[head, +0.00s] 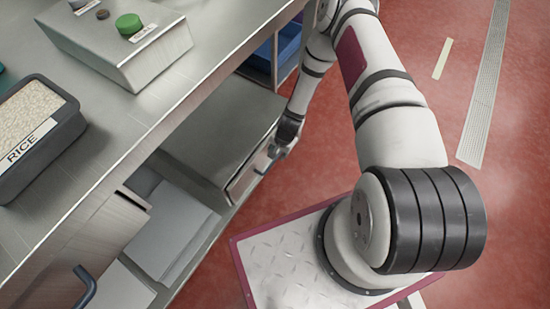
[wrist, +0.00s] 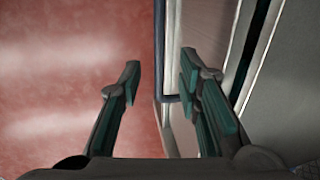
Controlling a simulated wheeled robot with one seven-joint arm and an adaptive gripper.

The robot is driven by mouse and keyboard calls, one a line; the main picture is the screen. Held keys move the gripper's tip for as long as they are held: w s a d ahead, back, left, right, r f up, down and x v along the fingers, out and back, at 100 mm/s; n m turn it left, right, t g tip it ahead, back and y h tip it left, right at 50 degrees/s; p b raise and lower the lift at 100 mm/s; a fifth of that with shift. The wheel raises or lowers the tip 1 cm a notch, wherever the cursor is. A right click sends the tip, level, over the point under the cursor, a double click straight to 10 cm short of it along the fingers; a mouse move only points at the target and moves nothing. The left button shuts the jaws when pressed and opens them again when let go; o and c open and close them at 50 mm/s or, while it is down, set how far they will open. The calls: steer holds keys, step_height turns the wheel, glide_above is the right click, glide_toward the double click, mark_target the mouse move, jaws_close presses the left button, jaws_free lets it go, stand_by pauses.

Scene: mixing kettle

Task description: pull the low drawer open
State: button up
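The low drawer (head: 243,183) is in a grey metal unit (head: 225,130) under the counter; its front faces the red floor. Its front panel (wrist: 205,35) also shows in the wrist view. The drawer's bar handle (wrist: 160,55) runs up the wrist view and bends toward the panel at its near end. My gripper (head: 272,153) is at the drawer front in the head view, partly hiding the handle. In the wrist view my gripper (wrist: 160,78) is open, with the handle between its two fingers. The handle appears apart from both fingers, nearer the right one.
The counter (head: 130,125) overhangs the unit, carrying a rice tray (head: 40,150) and a box with a green button (head: 128,24). Another drawer handle (head: 85,287) juts out at lower left. A blue bin (head: 288,45) stands beyond the unit.

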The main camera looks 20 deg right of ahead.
mark_target(275, 160)
steer(key=f, duration=0.1)
steer(key=f+b, duration=0.1)
steer(key=f, duration=0.3)
steer(key=shift+w+a+f, duration=0.1)
steer(key=shift+w+a, duration=0.25)
jaws_close()
